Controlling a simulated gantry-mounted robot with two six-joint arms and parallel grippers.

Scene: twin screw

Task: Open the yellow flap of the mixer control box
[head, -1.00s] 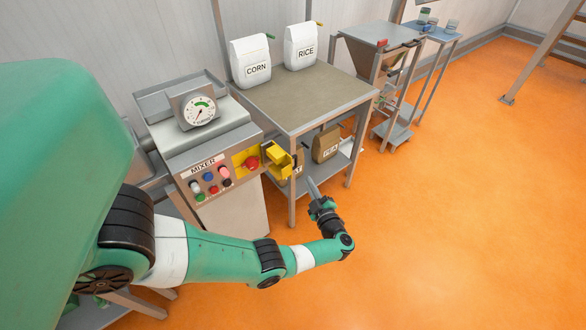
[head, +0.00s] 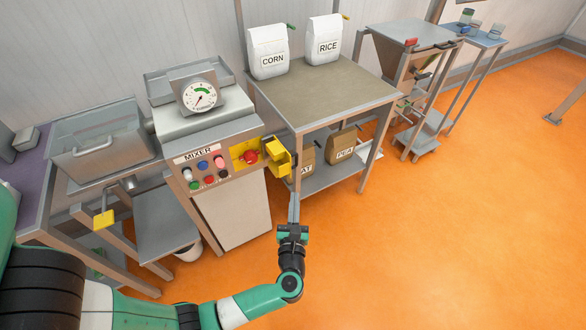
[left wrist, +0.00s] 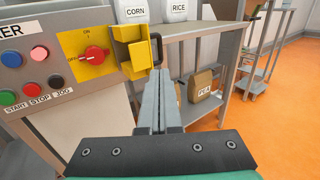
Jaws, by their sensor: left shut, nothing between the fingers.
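The mixer control box (head: 208,165) stands left of the steel table, with coloured buttons and a red rotary switch (head: 249,157) on a yellow plate. Its yellow flap (head: 278,158) stands swung out to the right of the switch, leaving the switch uncovered. The flap also shows in the left wrist view (left wrist: 131,50), with a dark handle at its right edge. My left gripper (head: 294,198) is shut and empty, below and slightly right of the flap in the head view. Its fingers (left wrist: 157,75) point toward the flap's handle; whether they touch cannot be told. My right gripper is out of view.
The steel table (head: 320,95) to the right carries white CORN (head: 268,52) and RICE (head: 324,40) bags, with brown bags such as PEA (head: 342,144) on its lower shelf. The orange floor in front is open.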

